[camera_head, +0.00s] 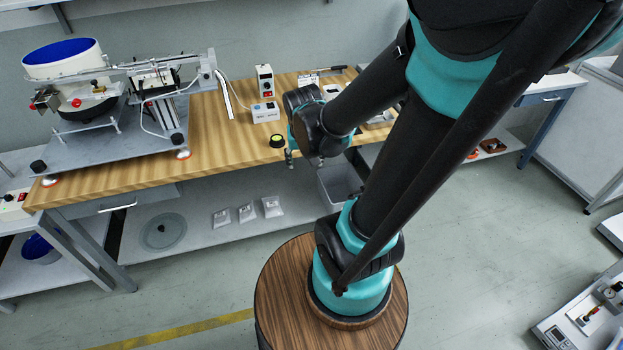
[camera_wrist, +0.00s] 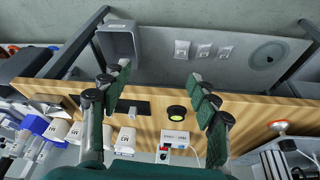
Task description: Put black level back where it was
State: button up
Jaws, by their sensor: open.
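My gripper (camera_wrist: 160,76) is open and empty in the wrist view, its green-padded fingers wide apart over the table's front edge. In the head view only a small part of my gripper (camera_head: 291,157) shows below my wrist, beside that edge. I cannot surely identify the black level. A flat black strip (camera_wrist: 137,106) lies on the table near the left finger in the wrist view, with a small grey piece on it. A round black-rimmed yellow item (camera_head: 277,141) lies on the wooden table (camera_head: 215,150); it also shows between the fingers in the wrist view (camera_wrist: 177,111).
A white box (camera_head: 265,112) and a box with a red button (camera_head: 265,81) stand behind the yellow item. A feeder machine (camera_head: 110,100) fills the table's left end. Below, a grey bin (camera_head: 338,184) and several small packets (camera_head: 246,212) sit on the shelf (camera_head: 195,222).

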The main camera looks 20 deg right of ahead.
jog(key=s+f+n+y, duration=0.1)
jog(key=s+f+n, duration=0.1)
jog(key=s, duration=0.4)
jog(key=shift+s+f, duration=0.15)
jog(key=shift+f, duration=0.05)
jog(key=shift+d, duration=0.15)
dwell(0.7)
